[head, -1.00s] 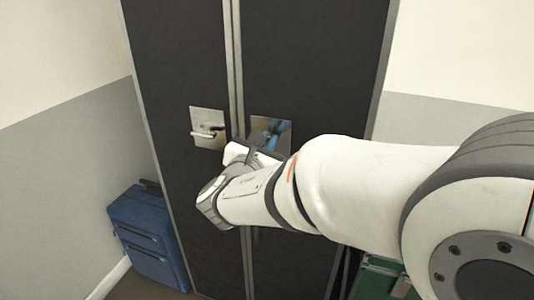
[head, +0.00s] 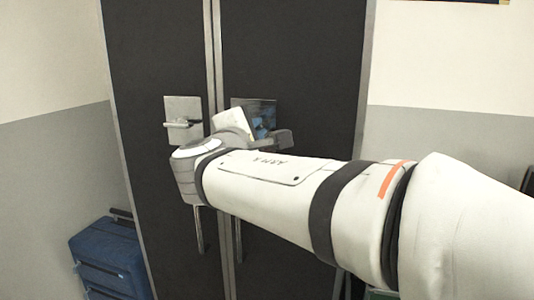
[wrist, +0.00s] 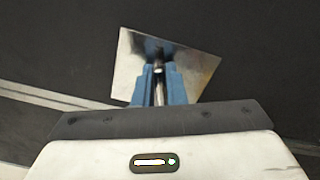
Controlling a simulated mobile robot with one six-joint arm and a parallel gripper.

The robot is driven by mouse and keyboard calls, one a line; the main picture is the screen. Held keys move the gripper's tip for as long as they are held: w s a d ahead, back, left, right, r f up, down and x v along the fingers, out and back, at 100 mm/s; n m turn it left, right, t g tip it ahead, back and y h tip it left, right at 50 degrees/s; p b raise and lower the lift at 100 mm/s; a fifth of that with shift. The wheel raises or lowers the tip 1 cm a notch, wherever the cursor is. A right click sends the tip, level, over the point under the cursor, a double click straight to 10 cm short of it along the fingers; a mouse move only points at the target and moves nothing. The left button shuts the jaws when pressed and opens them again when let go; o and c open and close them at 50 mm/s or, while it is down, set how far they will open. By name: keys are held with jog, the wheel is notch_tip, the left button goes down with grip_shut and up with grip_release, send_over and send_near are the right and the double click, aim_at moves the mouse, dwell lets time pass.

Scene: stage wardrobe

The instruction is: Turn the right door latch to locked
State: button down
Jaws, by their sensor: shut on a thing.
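The right door latch has a shiny square metal plate (head: 256,103) on the right dark door, mostly behind my wrist in the head view. In the wrist view the plate (wrist: 196,68) looks tilted, and the latch's metal lever (wrist: 159,92) lies between the two blue fingers. My gripper (wrist: 160,84) is shut on this lever, with its fingertips close to the plate. In the head view the blue fingers (head: 263,124) show only in part, and the lever's angle on the door is hidden there.
The left door has a similar plate (head: 184,108) with a lever lying roughly level, close beside my wrist. Long vertical pull handles (head: 199,230) hang below on the doors. A blue suitcase (head: 112,258) stands on the floor at the left.

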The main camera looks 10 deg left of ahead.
jog(key=shift+f+m+b, duration=0.3)
jog(key=shift+m+b, duration=0.75)
jog(key=shift+b, duration=0.5)
jog(key=shift+f+m+b, duration=0.3)
jog(key=shift+m+b, duration=0.75)
jog(key=shift+b, duration=0.45)
jog(key=shift+r, duration=0.1)
jog(key=c, duration=1.5)
grip_release()
jog(key=s, duration=0.2)
jog(key=s+p, duration=0.1)
jog(key=s, duration=0.4)
jog(key=shift+s+a, duration=0.3)
jog(key=shift+s, duration=0.1)
